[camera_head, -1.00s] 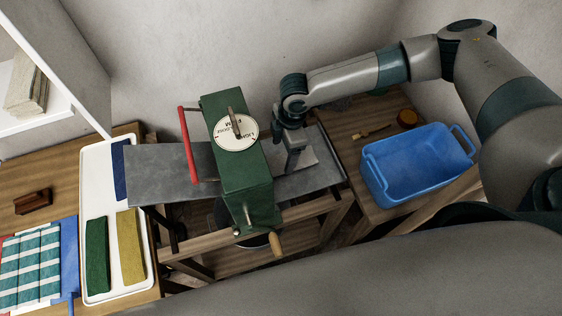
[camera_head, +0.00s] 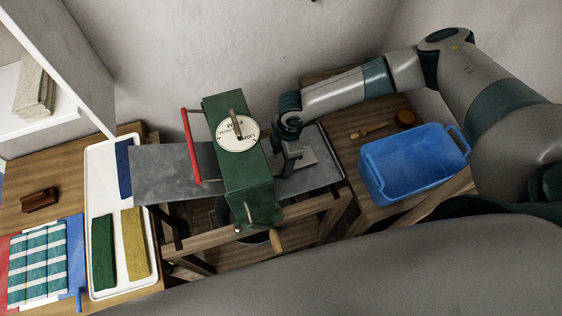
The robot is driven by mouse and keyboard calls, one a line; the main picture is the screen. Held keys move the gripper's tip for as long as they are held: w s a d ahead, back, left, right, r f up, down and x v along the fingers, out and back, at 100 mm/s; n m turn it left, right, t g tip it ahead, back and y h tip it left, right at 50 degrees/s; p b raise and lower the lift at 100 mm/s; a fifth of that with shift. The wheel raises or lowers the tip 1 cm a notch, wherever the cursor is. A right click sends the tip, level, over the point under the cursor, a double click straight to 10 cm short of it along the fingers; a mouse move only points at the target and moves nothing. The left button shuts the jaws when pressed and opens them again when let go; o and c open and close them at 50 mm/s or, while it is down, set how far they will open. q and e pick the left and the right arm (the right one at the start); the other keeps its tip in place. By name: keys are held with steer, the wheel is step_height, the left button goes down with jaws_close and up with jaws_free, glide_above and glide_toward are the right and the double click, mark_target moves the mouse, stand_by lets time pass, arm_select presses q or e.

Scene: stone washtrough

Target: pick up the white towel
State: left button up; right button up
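No plainly white towel shows. My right gripper (camera_head: 291,165) points down at the grey metal plate (camera_head: 170,173), just right of the green machine (camera_head: 243,170). A small lighter grey, flat patch (camera_head: 308,157) lies on the plate beside my fingers; I cannot tell whether it is cloth or whether I touch it. The finger gap is too small to read. Folded cloths lie on the left: a teal-and-white striped one (camera_head: 38,265), a green one (camera_head: 103,252) and a yellow one (camera_head: 134,243). A cream stack (camera_head: 33,90) sits on the shelf. My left gripper is out of view.
The machine has a red handle (camera_head: 191,145).

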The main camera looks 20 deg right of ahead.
mark_target(281, 162)
steer(key=c, duration=0.9)
steer(key=shift+r, duration=0.1)
steer(key=shift+r+b, duration=0.4)
steer(key=shift+b, duration=0.05)
step_height(281, 162, up, 3)
steer(key=shift+s+d+r+b, duration=0.1)
steer(key=shift+s+d+b, duration=0.05)
steer(key=shift+b, duration=0.85)
steer(key=shift+s+d+r+b, duration=0.65)
steer(key=shift+s+d+r, duration=0.5)
steer(key=shift+s, duration=0.35)
steer(key=shift+s+d+r+b, duration=0.7)
steer(key=shift+s+d+r, duration=0.4)
steer(key=shift+s, duration=0.45)
steer(key=shift+s+d+r+b, duration=0.65)
steer(key=shift+s+d+r, duration=0.5)
steer(key=shift+s, duration=0.35)
steer(key=shift+a, duration=0.1)
